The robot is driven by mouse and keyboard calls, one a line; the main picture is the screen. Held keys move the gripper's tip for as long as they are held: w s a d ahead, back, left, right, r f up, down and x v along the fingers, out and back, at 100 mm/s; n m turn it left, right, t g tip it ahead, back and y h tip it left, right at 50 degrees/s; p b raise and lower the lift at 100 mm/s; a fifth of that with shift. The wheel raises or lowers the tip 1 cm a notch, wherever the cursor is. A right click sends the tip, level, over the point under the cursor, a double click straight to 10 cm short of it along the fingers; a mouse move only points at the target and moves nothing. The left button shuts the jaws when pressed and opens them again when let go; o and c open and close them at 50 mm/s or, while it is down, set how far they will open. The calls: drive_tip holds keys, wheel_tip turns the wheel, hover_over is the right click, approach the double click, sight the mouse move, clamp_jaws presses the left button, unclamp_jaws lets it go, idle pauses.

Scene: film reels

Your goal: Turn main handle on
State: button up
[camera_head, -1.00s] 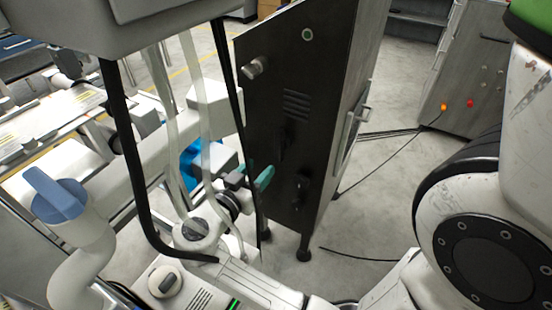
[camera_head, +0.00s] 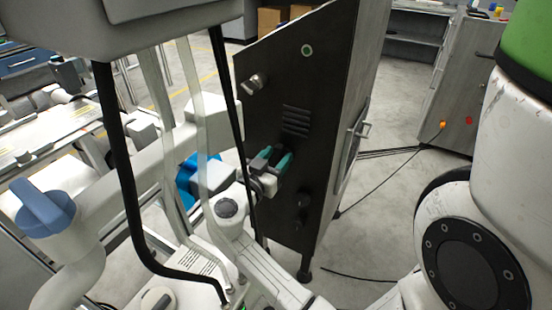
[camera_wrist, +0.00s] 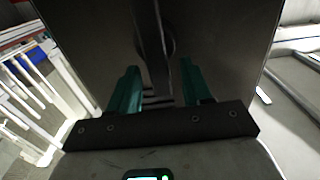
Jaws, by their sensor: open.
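The dark cabinet (camera_head: 330,80) stands upright in front of me, its black panel facing me. In the wrist view, a long dark lever handle (camera_wrist: 150,45) with a round base runs down the panel between my fingers, apart from both. In the head view, this handle is mostly hidden behind my gripper. My gripper (camera_head: 272,160) has teal fingers and is open at the middle of the panel, just below the vent slots. The wrist view also shows the open fingers (camera_wrist: 158,88). I cannot tell whether the lever is within the fingers' depth.
A silver knob (camera_head: 254,83) and a green-ringed round button (camera_head: 307,50) sit higher on the panel. A second black handle (camera_head: 302,200) is lower down. A grey machine (camera_head: 462,95) with an orange light stands at the right. A cable crosses the floor between them.

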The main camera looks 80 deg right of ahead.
drive_tip(key=shift+d, duration=0.1)
drive_tip(key=shift+c, duration=0.4)
clamp_jaws()
